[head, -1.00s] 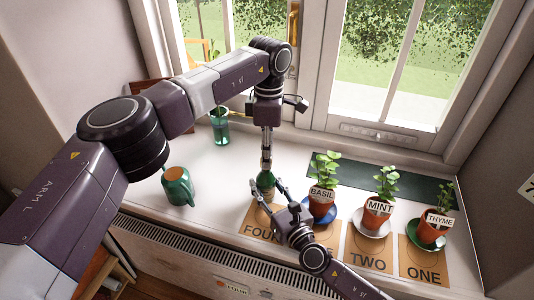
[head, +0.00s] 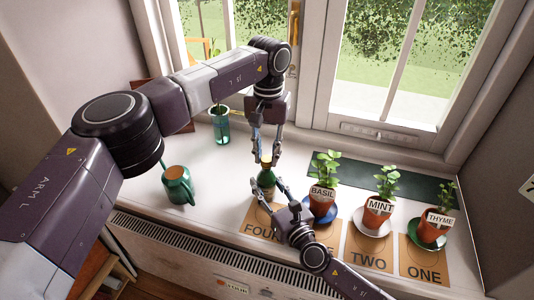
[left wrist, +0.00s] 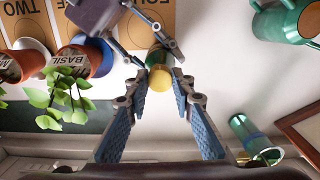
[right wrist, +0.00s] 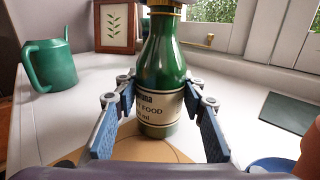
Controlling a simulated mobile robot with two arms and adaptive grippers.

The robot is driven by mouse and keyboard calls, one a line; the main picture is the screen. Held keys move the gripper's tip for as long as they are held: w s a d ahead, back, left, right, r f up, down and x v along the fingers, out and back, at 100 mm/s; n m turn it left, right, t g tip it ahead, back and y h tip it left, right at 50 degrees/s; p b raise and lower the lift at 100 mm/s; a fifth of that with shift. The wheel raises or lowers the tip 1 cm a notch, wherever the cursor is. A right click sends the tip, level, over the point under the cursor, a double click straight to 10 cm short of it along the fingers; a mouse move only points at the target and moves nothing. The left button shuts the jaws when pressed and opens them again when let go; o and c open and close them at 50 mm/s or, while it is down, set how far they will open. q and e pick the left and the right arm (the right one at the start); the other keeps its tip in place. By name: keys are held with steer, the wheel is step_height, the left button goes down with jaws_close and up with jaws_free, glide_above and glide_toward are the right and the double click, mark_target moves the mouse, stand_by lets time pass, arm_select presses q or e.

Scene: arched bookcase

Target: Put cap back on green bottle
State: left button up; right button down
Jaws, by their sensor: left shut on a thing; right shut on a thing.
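The green bottle (head: 266,180) stands upright on the white sill behind card FOUR, and its label faces me in the right wrist view (right wrist: 160,108). My right gripper (head: 265,187) is shut around the bottle's body from the front. A yellow-tan cap (head: 266,160) sits at the top of the bottle; it also shows in the left wrist view (left wrist: 160,78). My left gripper (head: 267,157) comes straight down from above, with its fingertips shut on the cap's two sides. Whether the cap is fully seated cannot be told.
A green watering can (head: 178,186) stands to the left, and a glass with a plant (head: 220,130) stands behind it. Potted basil (head: 321,203), mint (head: 377,211) and thyme (head: 433,226) stand close on the right. The window is behind.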

arm_select(q)
steer(key=shift+w+m, duration=0.1)
steer(key=shift+m, duration=0.9)
steer(key=o, duration=0.7)
steer(key=shift+r, duration=2.25)
steer(key=shift+c, duration=0.5)
